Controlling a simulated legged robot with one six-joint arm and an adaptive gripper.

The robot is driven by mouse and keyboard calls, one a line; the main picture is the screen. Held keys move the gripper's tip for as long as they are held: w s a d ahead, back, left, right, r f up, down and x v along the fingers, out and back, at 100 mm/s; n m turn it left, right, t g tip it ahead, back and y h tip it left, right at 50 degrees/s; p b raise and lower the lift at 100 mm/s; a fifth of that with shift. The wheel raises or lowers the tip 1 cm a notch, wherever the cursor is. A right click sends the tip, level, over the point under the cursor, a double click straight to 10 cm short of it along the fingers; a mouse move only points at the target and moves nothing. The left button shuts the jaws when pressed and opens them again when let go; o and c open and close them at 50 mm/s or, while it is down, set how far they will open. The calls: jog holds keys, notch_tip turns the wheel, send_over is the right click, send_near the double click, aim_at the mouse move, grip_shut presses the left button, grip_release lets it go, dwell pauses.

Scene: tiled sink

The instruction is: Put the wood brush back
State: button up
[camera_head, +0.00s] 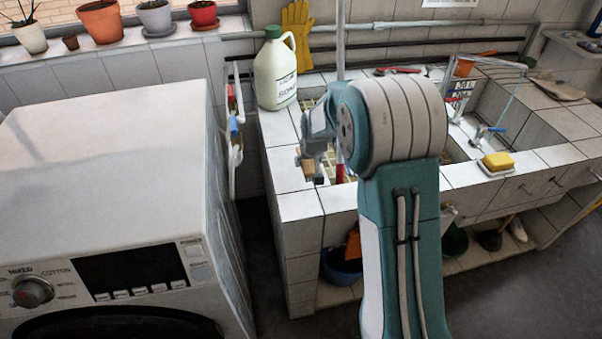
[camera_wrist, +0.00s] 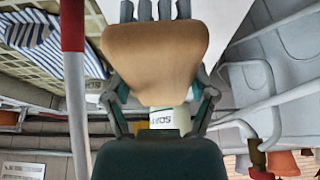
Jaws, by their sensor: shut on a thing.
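The wood brush (camera_wrist: 155,52) fills the upper middle of the wrist view, a tan block. Dark and pale finger-like parts show above it. My gripper (camera_wrist: 158,98) is shut on it, with a finger on each side. In the head view my gripper (camera_head: 318,158) is over the left end of the tiled sink (camera_head: 300,207). The small brown end of the brush (camera_head: 308,168) shows beneath it. My arm hides part of the sink, and the brush's bristles cannot be made out.
A soap jug (camera_head: 276,70) stands at the sink's back left corner. An upright pole (camera_head: 340,45) rises close behind my gripper. A yellow sponge (camera_head: 497,161) lies on the right front ledge. The washing machine (camera_head: 110,190) stands left. A striped cloth (camera_wrist: 48,38) shows in the wrist view.

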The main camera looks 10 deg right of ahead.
aim_at(301, 180)
jog(key=shift+w+a+f, duration=0.2)
jog(key=shift+a+f, duration=0.15)
jog(key=shift+f, duration=0.15)
jog(key=shift+w+a+f, duration=0.2)
jog(key=shift+a+f, duration=0.15)
jog(key=shift+f, duration=0.1)
jog(key=f, duration=0.1)
jog(key=a+f, duration=0.1)
jog(key=f, duration=0.1)
jog(key=shift+w+f, duration=0.1)
jog(key=shift+f, duration=0.2)
jog(key=shift+d, duration=0.15)
jog(key=shift+d, duration=0.1)
jog(key=o, duration=1.2)
